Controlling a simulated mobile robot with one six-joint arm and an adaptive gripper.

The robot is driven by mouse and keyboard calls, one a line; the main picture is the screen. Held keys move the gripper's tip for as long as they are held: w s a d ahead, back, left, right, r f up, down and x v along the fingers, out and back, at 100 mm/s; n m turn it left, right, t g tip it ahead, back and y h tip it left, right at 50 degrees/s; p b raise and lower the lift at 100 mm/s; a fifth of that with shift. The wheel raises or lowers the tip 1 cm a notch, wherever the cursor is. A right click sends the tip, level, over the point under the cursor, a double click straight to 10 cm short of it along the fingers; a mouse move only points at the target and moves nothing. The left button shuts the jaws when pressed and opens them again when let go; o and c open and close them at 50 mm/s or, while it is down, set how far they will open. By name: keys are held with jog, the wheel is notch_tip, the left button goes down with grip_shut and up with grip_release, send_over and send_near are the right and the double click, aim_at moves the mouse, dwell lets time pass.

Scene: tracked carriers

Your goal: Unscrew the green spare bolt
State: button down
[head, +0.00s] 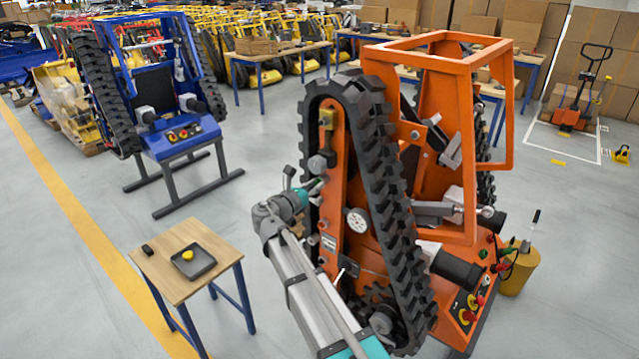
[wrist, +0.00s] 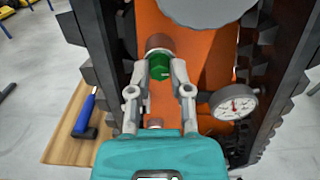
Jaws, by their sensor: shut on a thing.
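The green spare bolt (wrist: 158,66) sits on the orange side plate (wrist: 205,50) of the tracked carrier, in front of a brownish round part, in the wrist view. My gripper (wrist: 159,74) is shut on it, one finger on each side. In the head view my gripper (head: 314,184) reaches the left side of the orange carrier (head: 334,215), inside the track loop. A bit of green shows at its fingertips there. I cannot tell how far the bolt stands out of the plate.
A black rubber track (head: 392,190) runs close around the plate. A pressure gauge (wrist: 232,103) sits right of my gripper. A small wooden table (head: 165,268) with a dark tray (head: 207,266) stands at left. A blue carrier (head: 178,137) stands behind it, with open floor between.

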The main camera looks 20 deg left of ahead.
jog(key=shift+n, duration=4.3)
jog(key=shift+n, duration=0.3)
jog(key=shift+n, duration=2)
jog(key=c, duration=0.7)
grip_release()
jog(key=shift+w, duration=0.1)
